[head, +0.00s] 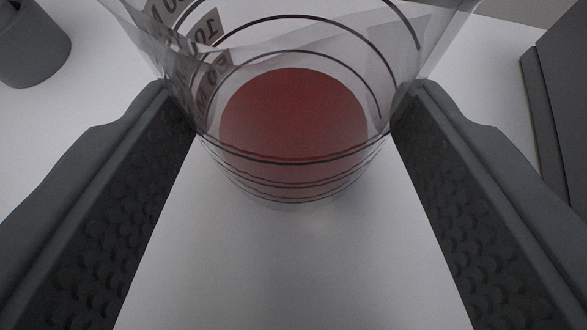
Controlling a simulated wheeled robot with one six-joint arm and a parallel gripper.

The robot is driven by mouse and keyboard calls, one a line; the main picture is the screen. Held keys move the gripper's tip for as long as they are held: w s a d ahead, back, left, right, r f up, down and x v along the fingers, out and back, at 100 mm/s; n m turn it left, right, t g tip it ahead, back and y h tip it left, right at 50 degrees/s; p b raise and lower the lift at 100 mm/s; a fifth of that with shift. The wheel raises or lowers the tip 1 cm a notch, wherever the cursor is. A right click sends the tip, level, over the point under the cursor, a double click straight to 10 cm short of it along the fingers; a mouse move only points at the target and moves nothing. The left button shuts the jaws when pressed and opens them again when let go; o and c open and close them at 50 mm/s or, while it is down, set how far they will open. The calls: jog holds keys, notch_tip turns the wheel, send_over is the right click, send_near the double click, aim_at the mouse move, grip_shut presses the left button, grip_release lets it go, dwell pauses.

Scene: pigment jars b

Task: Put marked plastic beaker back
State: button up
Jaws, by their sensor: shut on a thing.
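A clear plastic beaker (300,165) with dark ring lines and printed marks on its left wall is at the top middle of the head view. Red color shows at its bottom; I cannot tell whether it is liquid in the beaker or something seen through it. My gripper (294,112) has one dark, studded finger on each side of the beaker and is shut on it. The beaker's upper rim is cut off by the top of the picture. I cannot tell whether its base touches the white surface below.
A white surface (290,270) lies below and looks bare between my fingers. A dark grey round object (32,50) stands at the top left. A dark grey box-like object (562,100) stands at the right edge, close to my right finger.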

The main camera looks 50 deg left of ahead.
jog(key=shift+f, duration=0.2)
jog(key=o, duration=1)
jog(key=shift+s+d+r, duration=0.15)
jog(key=shift+d+r, duration=0.05)
jog(key=v, duration=1.1)
jog(key=shift+s, duration=0.2)
jog(key=shift+d+r, duration=0.1)
jog(key=shift+r, duration=0.05)
